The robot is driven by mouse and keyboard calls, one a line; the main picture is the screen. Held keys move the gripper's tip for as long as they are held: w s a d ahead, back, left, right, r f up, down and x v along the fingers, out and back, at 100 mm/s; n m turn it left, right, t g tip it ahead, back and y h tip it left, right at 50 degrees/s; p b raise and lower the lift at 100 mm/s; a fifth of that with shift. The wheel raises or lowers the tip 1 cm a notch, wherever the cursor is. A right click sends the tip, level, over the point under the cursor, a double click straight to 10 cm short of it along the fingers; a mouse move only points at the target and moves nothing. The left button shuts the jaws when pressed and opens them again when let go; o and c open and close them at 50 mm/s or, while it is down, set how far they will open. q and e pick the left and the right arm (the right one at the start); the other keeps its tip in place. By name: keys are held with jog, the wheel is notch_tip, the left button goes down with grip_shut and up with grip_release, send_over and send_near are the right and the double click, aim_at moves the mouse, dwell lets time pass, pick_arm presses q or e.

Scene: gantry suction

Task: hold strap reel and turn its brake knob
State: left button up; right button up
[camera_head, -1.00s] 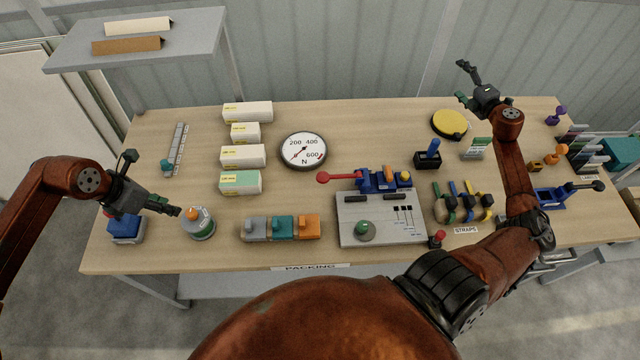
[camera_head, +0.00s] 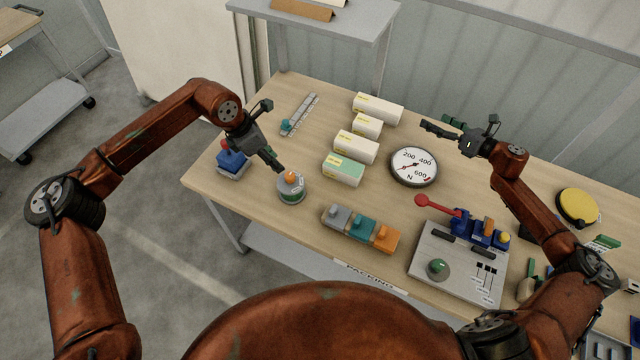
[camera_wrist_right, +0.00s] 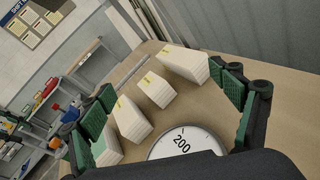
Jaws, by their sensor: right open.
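A round grey-green reel-like body (camera_head: 291,191) with an orange knob (camera_head: 291,177) on top stands upright near the table's left front edge; I take it for the strap reel. My left gripper (camera_head: 275,163) points down at it from the upper left, its fingertips close to the knob. Whether they touch it, and how far apart the fingers are, I cannot tell. My right gripper (camera_head: 440,124) is open and empty above the back of the table, far right of the reel. Its green-padded fingers (camera_wrist_right: 165,115) stand wide apart in the right wrist view.
A blue block with a red top (camera_head: 233,160) stands left of the reel. Grey, teal and orange blocks (camera_head: 361,229) lie to its right. White boxes (camera_head: 356,147) and a round dial (camera_head: 414,167) stand behind. A grey panel (camera_head: 455,262) with a red lever is further right.

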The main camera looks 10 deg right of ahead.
jog(key=s+a+n+g+y, duration=0.3)
jog(key=a+n+y, duration=0.25)
jog(key=a, duration=1.45)
jog(key=n+g+y, duration=0.2)
jog(key=n+g, duration=0.3)
jog(key=n, duration=0.2)
send_over(293, 184)
jog(key=f+v, duration=0.1)
jog(key=v, duration=0.6)
jog(key=f+h, duration=0.1)
jog(key=f, duration=0.2)
jog(key=f+m+h, duration=0.1)
jog(key=f, duration=0.2)
jog(key=a+f+h, duration=0.1)
jog(key=f, duration=0.1)
jog(key=shift+w+a+f+m+t, duration=0.1)
jog(key=shift+w+f+m+t, duration=0.05)
jog(key=shift+f+m+t, duration=0.2)
jog(key=shift+a+f, duration=0.1)
jog(key=shift+f, duration=0.25)
jog(key=shift+w+a+f, duration=0.15)
jog(key=shift+a+f, duration=0.05)
jog(key=shift+a, duration=0.05)
jog(key=shift+x, duration=3.5)
jog(key=shift+c, duration=0.4)
jog(key=shift+c, duration=1.4)
